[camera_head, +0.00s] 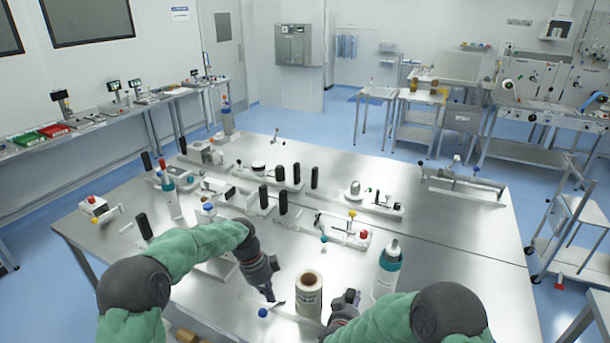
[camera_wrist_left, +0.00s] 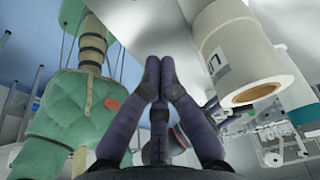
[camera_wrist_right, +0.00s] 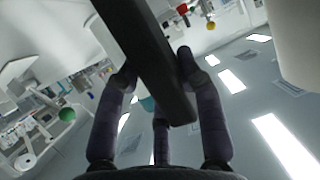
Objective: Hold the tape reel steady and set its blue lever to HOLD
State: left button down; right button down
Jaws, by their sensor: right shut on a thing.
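The tape reel (camera_head: 308,294), a white roll with a printed label and brown core, stands upright near the table's front edge. It also shows at upper right in the left wrist view (camera_wrist_left: 238,58). The blue lever knob (camera_head: 262,312) is left of the reel, on a pale arm. My left gripper (camera_head: 270,296) points down just behind the knob; its fingertips are together and empty in the left wrist view (camera_wrist_left: 160,72). Whether it touches the lever is unclear. My right gripper (camera_head: 346,302) is right of the reel, shut on a black upright handle (camera_wrist_right: 145,50). No HOLD mark is readable.
A teal-labelled bottle (camera_head: 387,270) stands right of my right gripper. Behind the reel is a fixture with red and yellow knobs (camera_head: 352,230). Several fixtures with black posts fill the table's left and back.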

jog(key=shift+s+f, duration=0.25)
jog(key=shift+f, duration=0.1)
jog(key=c, duration=0.9)
grip_release()
jog(key=shift+o, duration=0.9)
jog(key=shift+r, duration=0.1)
jog(key=shift+w+r, duration=0.15)
jog(key=shift+r, duration=0.15)
jog(key=v, duration=1.2)
